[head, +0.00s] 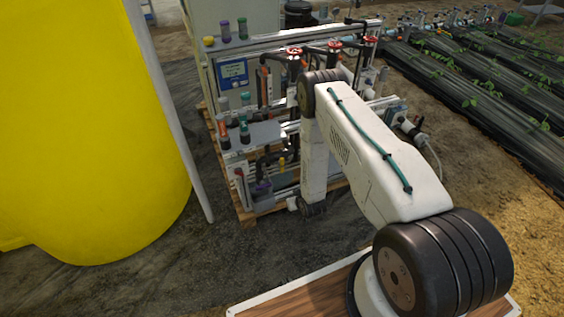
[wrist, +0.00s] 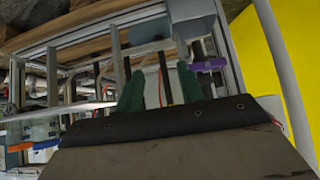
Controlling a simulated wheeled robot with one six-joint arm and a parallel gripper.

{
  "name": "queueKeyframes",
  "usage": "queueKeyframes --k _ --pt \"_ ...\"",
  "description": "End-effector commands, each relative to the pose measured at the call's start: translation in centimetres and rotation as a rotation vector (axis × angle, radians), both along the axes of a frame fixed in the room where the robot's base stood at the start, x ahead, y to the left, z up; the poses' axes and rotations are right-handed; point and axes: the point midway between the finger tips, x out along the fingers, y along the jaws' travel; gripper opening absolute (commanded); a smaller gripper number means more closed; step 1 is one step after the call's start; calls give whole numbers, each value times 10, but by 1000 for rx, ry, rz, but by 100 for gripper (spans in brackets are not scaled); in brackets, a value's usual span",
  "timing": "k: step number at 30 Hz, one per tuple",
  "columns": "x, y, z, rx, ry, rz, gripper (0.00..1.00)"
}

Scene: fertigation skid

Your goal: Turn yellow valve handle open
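My gripper (wrist: 160,88) shows in the wrist view as two dark green fingers, spread apart with a clear gap. I see nothing held between them; pipes and thin rods of the skid show behind. In the head view my arm hangs down in front of the skid (head: 270,38), and I cannot make out the fingers there. Red valve handles (head: 334,45) sit along the skid's top. A purple part shows low on the skid (head: 262,187) and right of the fingers in the wrist view (wrist: 208,64).
A large yellow tank (head: 85,120) fills the left, with a pale post (head: 175,120) beside it. A blue-faced controller (head: 232,73) and several coloured-cap bottles (head: 243,28) are on the skid. Planted beds (head: 480,90) lie right. Dark ground (head: 120,270) is open in front.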

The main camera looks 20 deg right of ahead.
Motion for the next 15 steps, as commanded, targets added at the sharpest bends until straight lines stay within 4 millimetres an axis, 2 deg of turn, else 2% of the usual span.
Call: queueKeyframes --k 1,3,5,7,9,12,15 --pt "1 1 -9 1 -96 1 38" --pt "12 2 -2 0 -254 3 38" --pt "27 2 16 -4 -392 5 38" --pt "46 0 46 -9 -543 8 38" --pt "55 0 68 -11 -654 9 38" --pt "57 0 87 -12 -747 9 38" --pt "60 0 95 -13 -786 8 38"
